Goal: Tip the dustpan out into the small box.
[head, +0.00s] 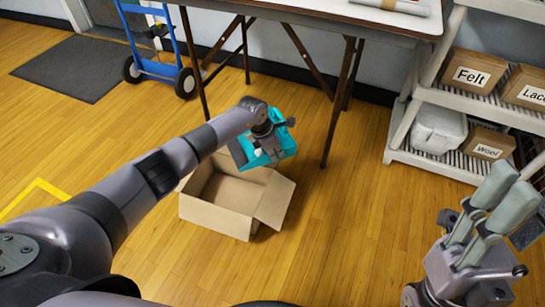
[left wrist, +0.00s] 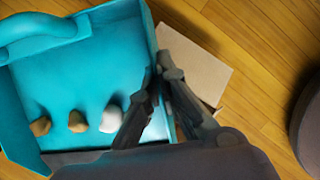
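The teal dustpan (head: 284,146) hangs over the open cardboard box (head: 226,224), toward its back right, in the head view. My left gripper (head: 266,130) is at the dustpan. In the left wrist view, its dark fingers (left wrist: 164,92) are shut on the side wall of the dustpan (left wrist: 85,80). Two brownish lumps (left wrist: 77,121) and a white lump (left wrist: 111,118) lie in the pan near its lower edge. Part of the box (left wrist: 195,68) shows behind the fingers. My right gripper (head: 503,197) is empty at the lower right, its two fingers apart.
A table (head: 340,12) with brown legs stands behind the box. A white shelf (head: 437,164) with labelled boxes is at the right. A blue hand truck (head: 150,62) and a dark mat (head: 75,68) are at the back left. The wooden floor right of the box is clear.

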